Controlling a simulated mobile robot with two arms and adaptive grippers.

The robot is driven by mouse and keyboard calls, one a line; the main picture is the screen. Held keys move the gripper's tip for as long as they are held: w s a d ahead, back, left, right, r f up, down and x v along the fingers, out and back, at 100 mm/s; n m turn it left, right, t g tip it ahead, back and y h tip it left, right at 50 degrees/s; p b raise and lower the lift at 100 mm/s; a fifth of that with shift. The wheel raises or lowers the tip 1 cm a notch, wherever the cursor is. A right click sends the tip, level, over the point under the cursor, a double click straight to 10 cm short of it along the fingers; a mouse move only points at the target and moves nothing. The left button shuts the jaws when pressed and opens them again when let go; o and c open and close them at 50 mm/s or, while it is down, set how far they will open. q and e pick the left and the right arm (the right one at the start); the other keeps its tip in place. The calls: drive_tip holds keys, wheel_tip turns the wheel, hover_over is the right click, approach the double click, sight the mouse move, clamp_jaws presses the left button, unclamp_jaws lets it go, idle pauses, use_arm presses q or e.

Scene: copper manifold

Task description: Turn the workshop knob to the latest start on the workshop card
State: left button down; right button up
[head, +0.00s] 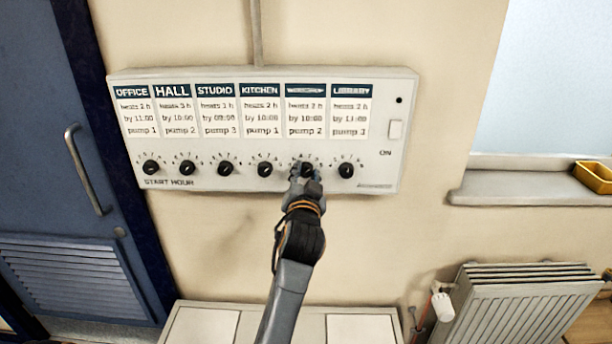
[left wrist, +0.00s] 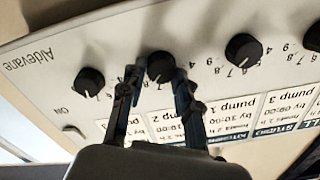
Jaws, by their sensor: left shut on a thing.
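The workshop knob (head: 306,168) is the fifth black knob from the left on a white wall panel (head: 225,183). My left gripper (head: 305,180) reaches up to it from below and is shut on it. In the left wrist view, upside down, the knob (left wrist: 160,66) sits between the two dark fingers (left wrist: 158,80). My right gripper is not in view.
The library knob (head: 346,170) and kitchen knob (head: 265,169) flank the held knob closely. A switch (head: 395,130) marked ON is at the panel's right. A blue door (head: 60,150) is left, a radiator (head: 520,300) lower right, a white cabinet (head: 270,325) below.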

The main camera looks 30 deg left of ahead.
use_arm(q)
drive_tip(key=c, duration=1)
unclamp_jaws()
drive_tip(key=v, duration=0.7)
drive_tip(key=shift+s+d, duration=0.15)
drive_tip(key=shift+s, duration=0.05)
